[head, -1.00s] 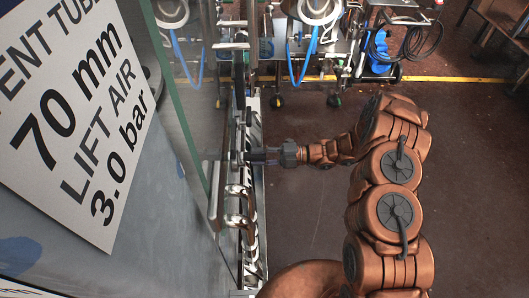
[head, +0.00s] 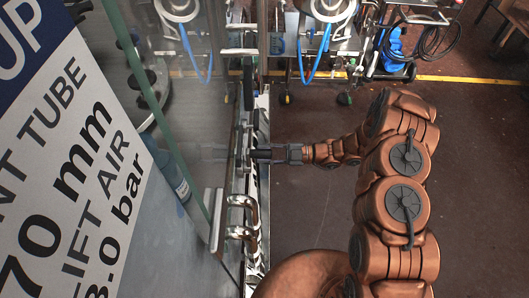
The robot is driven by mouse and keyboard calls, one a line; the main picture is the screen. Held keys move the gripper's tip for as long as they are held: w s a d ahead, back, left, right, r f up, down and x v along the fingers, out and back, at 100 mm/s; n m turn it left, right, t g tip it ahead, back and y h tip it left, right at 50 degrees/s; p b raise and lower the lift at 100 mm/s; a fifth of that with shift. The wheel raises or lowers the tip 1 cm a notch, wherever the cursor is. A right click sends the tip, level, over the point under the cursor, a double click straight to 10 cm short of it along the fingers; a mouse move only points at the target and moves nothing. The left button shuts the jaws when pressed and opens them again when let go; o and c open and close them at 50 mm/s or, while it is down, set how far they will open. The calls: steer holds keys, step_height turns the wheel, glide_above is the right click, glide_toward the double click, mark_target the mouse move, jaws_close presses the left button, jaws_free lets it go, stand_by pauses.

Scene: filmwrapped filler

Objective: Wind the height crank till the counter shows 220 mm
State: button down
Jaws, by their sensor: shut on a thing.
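My gripper (head: 251,154) reaches left from my copper-coloured arm to the edge of the glass-sided machine. It is shut on a small grey part (head: 240,150) at that edge, mostly hidden by the fingers. I cannot tell whether this part is the crank's handle. No counter reading can be made out.
A glass panel (head: 178,120) stands left of the gripper, with a large printed sign (head: 75,165) giving 70 mm and 3.0 bar. Wheeled steel equipment (head: 325,65) with blue hoses stands at the back. The brown floor (head: 310,220) right of the machine is partly clear.

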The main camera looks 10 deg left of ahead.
steer(key=c, duration=0.8)
jaws_free()
steer(key=w+d, duration=0.1)
steer(key=d, duration=1.1)
steer(key=shift+w, duration=0.1)
